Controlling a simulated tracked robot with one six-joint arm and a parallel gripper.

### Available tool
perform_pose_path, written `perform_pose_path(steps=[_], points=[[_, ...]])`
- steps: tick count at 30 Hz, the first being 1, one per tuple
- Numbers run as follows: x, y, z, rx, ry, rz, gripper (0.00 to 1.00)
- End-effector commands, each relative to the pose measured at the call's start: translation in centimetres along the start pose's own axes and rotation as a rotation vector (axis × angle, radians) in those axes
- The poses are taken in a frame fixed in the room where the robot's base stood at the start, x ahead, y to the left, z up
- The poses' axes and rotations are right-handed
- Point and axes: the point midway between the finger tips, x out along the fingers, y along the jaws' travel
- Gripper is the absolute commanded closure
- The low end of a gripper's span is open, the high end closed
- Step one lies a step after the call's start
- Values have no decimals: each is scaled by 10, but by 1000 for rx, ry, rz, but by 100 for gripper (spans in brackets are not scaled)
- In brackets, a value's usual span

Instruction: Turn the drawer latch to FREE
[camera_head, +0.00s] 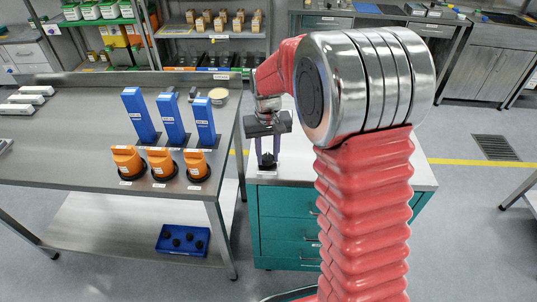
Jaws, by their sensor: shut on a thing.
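My gripper (267,150) hangs pointing down over the white top of the teal drawer cabinet (284,202). Its two pale fingers are shut on a small dark knob-like thing (267,158). I cannot tell from this view whether this thing stands on the cabinet top or is held just above it. I see no label or FREE mark on it, so I cannot tell whether it is the drawer latch or how it is turned. My red arm hides the right part of the cabinet front.
Left of the cabinet is a steel bench (70,150) with several blue uprights (172,117) and orange-and-black units (160,163). A blue tray (183,240) of dark parts sits on its lower shelf. Shelving (213,45) stands behind.

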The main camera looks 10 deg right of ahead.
Motion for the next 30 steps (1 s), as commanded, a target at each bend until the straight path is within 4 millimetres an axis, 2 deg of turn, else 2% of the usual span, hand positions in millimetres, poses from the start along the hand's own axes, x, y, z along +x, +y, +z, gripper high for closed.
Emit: perform_pose_path(steps=[10, 11, 18, 30], points=[[2, -2, 4, -3, -12, -2, 92], [2, -2, 4, -3, -12, -2, 68], [1, 0, 2, -2, -6, -1, 52], [-6, 0, 0, -2, -1, 0, 51]])
